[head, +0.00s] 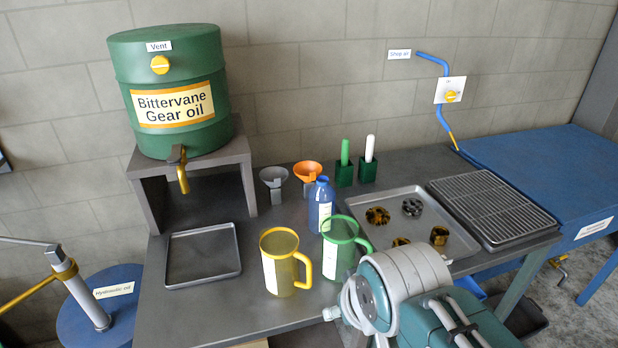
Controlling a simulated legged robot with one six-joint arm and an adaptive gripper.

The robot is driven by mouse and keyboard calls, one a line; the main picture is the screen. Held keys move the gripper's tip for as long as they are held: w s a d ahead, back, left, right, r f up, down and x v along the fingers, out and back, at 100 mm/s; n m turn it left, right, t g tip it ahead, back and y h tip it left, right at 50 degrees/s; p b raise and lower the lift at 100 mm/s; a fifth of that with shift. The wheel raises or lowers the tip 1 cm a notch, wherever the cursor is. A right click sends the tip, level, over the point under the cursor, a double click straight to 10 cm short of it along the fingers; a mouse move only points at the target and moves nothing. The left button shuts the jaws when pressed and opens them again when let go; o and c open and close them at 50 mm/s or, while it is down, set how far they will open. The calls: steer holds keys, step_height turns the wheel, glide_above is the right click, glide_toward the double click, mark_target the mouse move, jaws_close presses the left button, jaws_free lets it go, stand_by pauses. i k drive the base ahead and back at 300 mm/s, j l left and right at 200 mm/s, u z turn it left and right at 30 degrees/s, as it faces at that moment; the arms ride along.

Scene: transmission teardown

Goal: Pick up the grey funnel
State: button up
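The grey funnel (273,177) stands on the grey workbench (215,305), with its wide mouth up and its narrow end down. It is right of the oil drum's stand and left of an orange funnel (308,172), with a small gap between the two. Nothing covers its mouth. My gripper cannot be made out in the head view, and nothing is seen touching the funnel.
A blue bottle (321,204), a yellow jug (280,266) and a green jug (339,252) stand in front of the funnels. A green oil drum (168,85) is at left, above an empty tray (203,280). A parts tray (388,204) lies right.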

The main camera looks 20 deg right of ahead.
mark_target(273, 176)
steer(key=u, duration=1.8)
steer(key=z, duration=1.6)
steer(key=i+l+z, duration=0.15)
steer(key=i+l+u, duration=0.1)
steer(key=l, duration=0.3)
steer(key=i+l+u, duration=0.1)
steer(key=l, duration=0.25)
steer(key=i+l+u, duration=0.1)
steer(key=l, duration=0.3)
